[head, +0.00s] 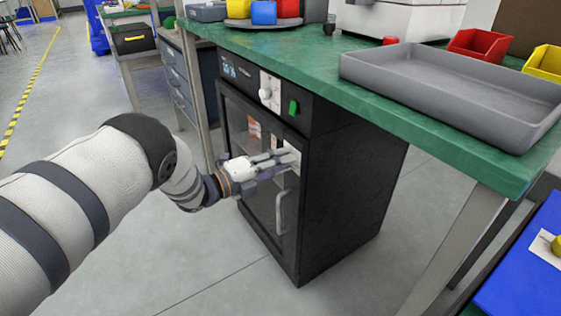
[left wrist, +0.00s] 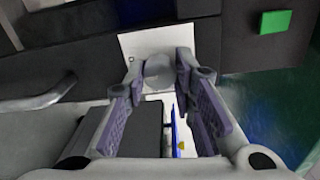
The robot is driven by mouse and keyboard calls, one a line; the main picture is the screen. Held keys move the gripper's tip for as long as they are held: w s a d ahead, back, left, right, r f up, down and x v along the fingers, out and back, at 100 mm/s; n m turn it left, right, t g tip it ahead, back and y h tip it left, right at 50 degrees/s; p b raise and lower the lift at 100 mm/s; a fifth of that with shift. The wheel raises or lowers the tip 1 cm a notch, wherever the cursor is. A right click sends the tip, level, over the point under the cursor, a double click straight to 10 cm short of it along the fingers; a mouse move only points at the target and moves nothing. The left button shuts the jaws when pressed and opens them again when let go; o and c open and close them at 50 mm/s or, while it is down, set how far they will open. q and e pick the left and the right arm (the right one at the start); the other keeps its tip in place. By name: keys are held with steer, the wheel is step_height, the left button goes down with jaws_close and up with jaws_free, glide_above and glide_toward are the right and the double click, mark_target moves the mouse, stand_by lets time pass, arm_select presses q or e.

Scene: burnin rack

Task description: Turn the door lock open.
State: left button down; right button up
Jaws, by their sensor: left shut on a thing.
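The black cabinet (head: 345,170) stands under the green bench. Its glass door (head: 262,205) looks closed, with a vertical grey handle (head: 281,212) low on its right side. In the left wrist view, the door lock (left wrist: 158,72) is a round pale knob on a white plate (left wrist: 150,42). My left gripper (head: 284,158) reaches the upper right of the door, and its fingers (left wrist: 160,72) are shut on the lock knob from both sides. In the head view the fingers mostly hide the lock. My right gripper is not in view.
A green switch (head: 293,107) and a white panel with knobs (head: 270,90) sit above the door. The green bench top (head: 300,55) overhangs the cabinet and carries a grey tray (head: 450,90). The floor left of the cabinet is clear.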

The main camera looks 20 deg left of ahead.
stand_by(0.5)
arm_select(q)
steer(key=c, duration=1.3)
jaws_free()
steer(key=shift+c, duration=0.2)
steer(key=shift+s+a, duration=0.1)
steer(key=v, duration=1.1)
steer(key=shift+s+a, duration=0.25)
steer(key=shift+s, duration=0.05)
